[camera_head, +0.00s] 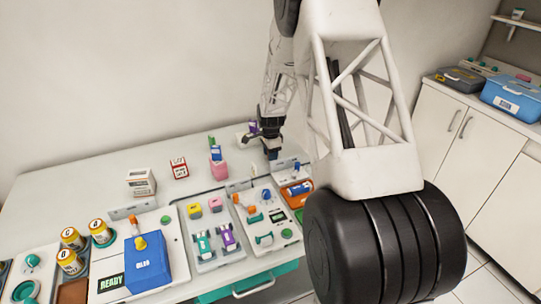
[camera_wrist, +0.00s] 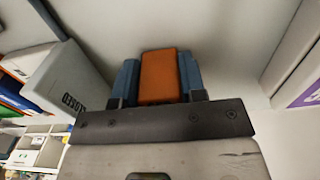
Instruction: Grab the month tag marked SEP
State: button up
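My gripper (camera_head: 272,154) hangs over the back of the counter in the camera_head view, near a small purple item (camera_head: 253,127). In the wrist view my gripper (camera_wrist: 158,78) has its two blue fingers against both sides of a plain orange block (camera_wrist: 159,72), which fills the gap between them. No lettering shows on the orange block, so I cannot tell if it is the SEP tag. No tag reading SEP is legible in either view.
A grey block marked CLOSED (camera_wrist: 68,88) stands left of the fingers, and a purple surface (camera_wrist: 305,92) is at the right edge. A pink block (camera_head: 219,170), a red-and-white box (camera_head: 179,168) and a white box (camera_head: 141,183) stand left of my gripper. Trays fill the front.

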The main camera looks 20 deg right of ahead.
jog(key=c, duration=0.4)
jog(key=shift+o, duration=0.2)
jog(key=shift+r, duration=5)
